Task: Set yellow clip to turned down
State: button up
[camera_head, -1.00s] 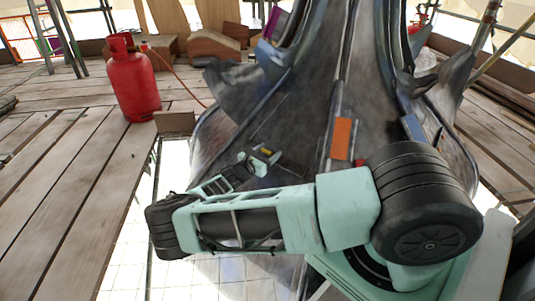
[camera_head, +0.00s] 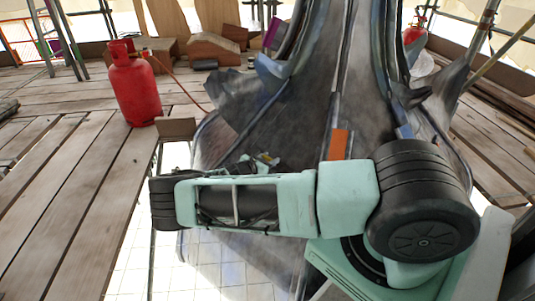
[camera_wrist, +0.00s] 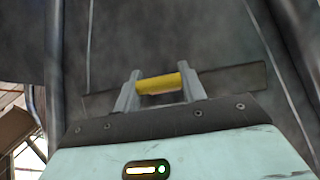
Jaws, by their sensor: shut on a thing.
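The yellow clip (camera_wrist: 160,84) shows in the wrist view as a short yellow bar lying crosswise between the two grey fingers of my gripper (camera_wrist: 158,90). My gripper is shut on it, one finger at each end. A dark flat strip (camera_wrist: 232,78) runs behind the clip, slightly tilted, against the grey sheet-metal spire (camera_wrist: 185,35). How far the clip is turned cannot be told.
An orange clip (camera_head: 338,144) stands on the spire to the right, partly behind my arm, with a blue piece (camera_head: 403,131) farther right. A red gas bottle (camera_head: 134,88) stands on the planks at left. Curled metal sheets flank the spire.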

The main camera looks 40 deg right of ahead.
aim_at(276, 153)
jog(key=y+p, duration=0.1)
jog(key=r+y+p, duration=0.1)
jog(key=p, duration=0.1)
jog(key=d+p, duration=0.1)
jog(key=shift+d+r+y+p, duration=0.1)
jog(key=shift+r+y+p, duration=0.2)
jog(key=shift+y, duration=0.1)
jog(key=y+p, duration=0.1)
jog(key=d+y+p, duration=0.1)
jog(key=p, duration=0.1)
jog(key=shift+w+d+f+g+y, duration=0.1)
jog(key=shift+w+g+y, duration=0.05)
jog(key=shift+g+y, duration=0.2)
jog(key=y+p, duration=0.1)
jog(key=d+y, duration=0.1)
jog(key=y, duration=0.1)
jog(key=shift+w+d+f+g+p, duration=0.2)
jog(key=shift+f+g+p, duration=0.15)
jog(key=shift+f+p, duration=0.05)
jog(key=shift+d+f+y, duration=0.15)
jog(key=shift+d+y, duration=0.05)
jog(key=shift+y, duration=0.45)
jog(key=shift+d+f+y, duration=0.1)
jog(key=shift+d+y, duration=0.05)
jog(key=shift+y, duration=0.45)
jog(key=o, duration=1)
jog(key=shift+f, duration=0.1)
